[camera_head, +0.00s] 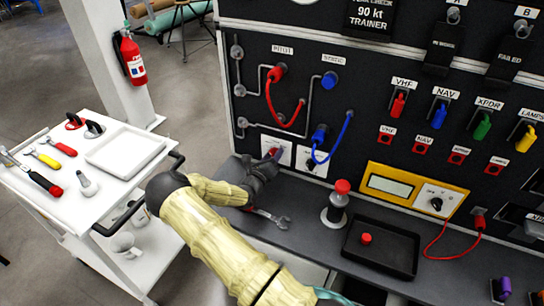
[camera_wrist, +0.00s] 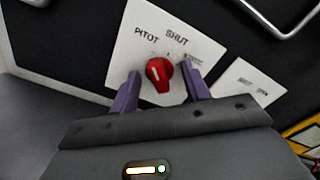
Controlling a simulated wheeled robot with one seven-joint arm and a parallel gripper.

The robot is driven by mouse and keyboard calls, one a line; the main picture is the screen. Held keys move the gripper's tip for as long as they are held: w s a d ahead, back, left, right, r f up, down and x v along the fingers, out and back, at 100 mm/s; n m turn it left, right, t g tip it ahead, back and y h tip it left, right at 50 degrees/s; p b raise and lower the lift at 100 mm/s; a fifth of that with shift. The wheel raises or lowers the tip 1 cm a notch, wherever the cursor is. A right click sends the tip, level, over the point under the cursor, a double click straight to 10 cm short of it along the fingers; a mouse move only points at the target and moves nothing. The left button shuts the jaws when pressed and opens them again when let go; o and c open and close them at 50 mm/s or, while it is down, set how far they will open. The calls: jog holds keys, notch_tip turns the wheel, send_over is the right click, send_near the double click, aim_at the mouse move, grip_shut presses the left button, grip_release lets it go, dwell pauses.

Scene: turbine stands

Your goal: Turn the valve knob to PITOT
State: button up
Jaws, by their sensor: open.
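The red valve knob (camera_wrist: 160,74) sits on a white plate (camera_wrist: 145,32) printed PITOT, SHUT and a third, partly hidden label to the right. A pale mark shows on the knob, but I cannot tell surely which label it points to. My gripper (camera_wrist: 161,71) is open, with one purple finger on each side of the knob; I cannot tell whether they touch it. In the head view my gripper (camera_head: 268,166) is at the lower left of the panel, in front of the white plate (camera_head: 285,145), and hides most of the knob.
A second white plate (camera_head: 312,162) with a dark knob is just right. Red (camera_head: 269,98) and blue (camera_head: 347,133) hoses hang nearby. A wrench (camera_head: 272,218), a red-topped cylinder (camera_head: 338,204) and a black tray (camera_head: 385,262) occupy the bench. A white cart (camera_head: 75,220) stands left.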

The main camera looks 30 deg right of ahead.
jog(key=p+v, duration=0.2)
jog(key=v, duration=0.3)
dwell(0.5)
jog(key=shift+d, duration=0.1)
jog(key=s+r+m+g+y+p, duration=0.1)
jog(key=s+r+m+g+y, duration=0.15)
jog(key=s+m+g, duration=0.5)
jog(key=s+r+m+g+y+p, duration=0.1)
jog(key=s+r+m+g, duration=0.3)
jog(key=s+m, duration=0.6)
jog(key=s+a+r+m+t+y+p, duration=0.1)
jog(key=s+a+r+m+y, duration=0.3)
jog(key=a+m, duration=0.4)
jog(key=s+a+r+m+t+y, duration=0.2)
jog(key=s+a+r+m+y, duration=0.2)
jog(key=a+r+m+y, duration=0.2)
notch_tip(320, 180, up, 3)
jog(key=a+m, duration=0.2)
jog(key=shift+s+a+y+p, duration=0.35)
jog(key=shift+p, duration=0.05)
